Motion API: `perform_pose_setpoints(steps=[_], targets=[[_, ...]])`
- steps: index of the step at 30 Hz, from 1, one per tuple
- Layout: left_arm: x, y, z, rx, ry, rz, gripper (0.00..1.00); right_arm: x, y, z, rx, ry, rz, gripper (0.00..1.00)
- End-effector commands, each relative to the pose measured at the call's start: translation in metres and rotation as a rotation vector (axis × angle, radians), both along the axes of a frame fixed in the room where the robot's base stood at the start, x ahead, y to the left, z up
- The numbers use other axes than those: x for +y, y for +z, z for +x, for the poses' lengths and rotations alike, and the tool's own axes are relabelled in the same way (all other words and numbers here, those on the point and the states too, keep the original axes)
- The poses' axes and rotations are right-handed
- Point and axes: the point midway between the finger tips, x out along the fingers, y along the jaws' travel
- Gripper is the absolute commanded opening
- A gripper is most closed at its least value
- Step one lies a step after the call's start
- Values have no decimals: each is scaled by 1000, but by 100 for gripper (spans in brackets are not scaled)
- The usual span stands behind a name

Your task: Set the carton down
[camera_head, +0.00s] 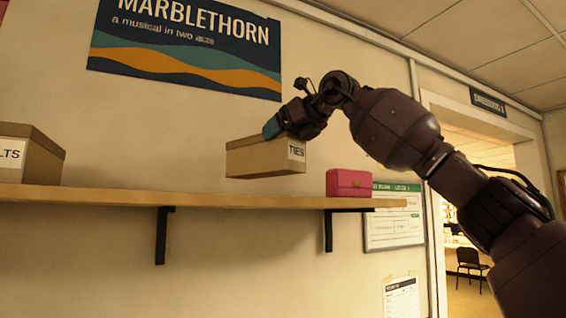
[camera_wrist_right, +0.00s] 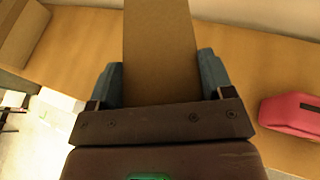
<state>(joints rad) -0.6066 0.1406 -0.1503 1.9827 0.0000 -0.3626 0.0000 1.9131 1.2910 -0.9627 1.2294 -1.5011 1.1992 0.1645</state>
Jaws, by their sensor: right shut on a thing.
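The carton (camera_head: 255,160) is a brown box with a "TIES" label on its end. In the head view it hangs slightly tilted, with a gap between its underside and the wooden shelf (camera_head: 215,196). My right gripper (camera_head: 277,127) is shut on the carton's upper edge. In the right wrist view, the blue fingers of my right gripper (camera_wrist_right: 160,82) stand on both sides of the carton (camera_wrist_right: 160,50). The shelf (camera_wrist_right: 235,70) shows behind it there. My left gripper is not in view.
A pink case (camera_head: 349,184) sits on the shelf's right end; it also shows in the right wrist view (camera_wrist_right: 292,115). Another brown box (camera_head: 28,155), labelled "LTS" in part, stands at the left. The shelf between them is clear. A poster (camera_head: 185,45) hangs above.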

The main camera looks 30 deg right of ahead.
Motion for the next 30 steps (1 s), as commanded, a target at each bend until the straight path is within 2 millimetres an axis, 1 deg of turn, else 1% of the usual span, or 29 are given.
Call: perform_pose_setpoints(steps=[1, 7, 12, 15, 24, 28, 29, 30], targets=[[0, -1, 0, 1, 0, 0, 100, -1, -7, 0, -2, -1, -1, 43], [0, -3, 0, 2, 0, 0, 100, 0, -19, 0, -3, 0, 1, 43], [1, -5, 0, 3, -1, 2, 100, -1, -41, 0, -2, -1, -1, 43], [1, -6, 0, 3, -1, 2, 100, 0, -50, 0, -2, 0, 1, 43], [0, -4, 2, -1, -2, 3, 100, 0, -51, 0, -4, 1, 2, 43], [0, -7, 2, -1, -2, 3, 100, 0, -55, 0, -3, 1, 1, 43], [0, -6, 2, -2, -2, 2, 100, 0, -55, 0, -1, 0, 0, 77], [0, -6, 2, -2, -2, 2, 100, 0, -55, 0, -1, 0, 0, 84]])
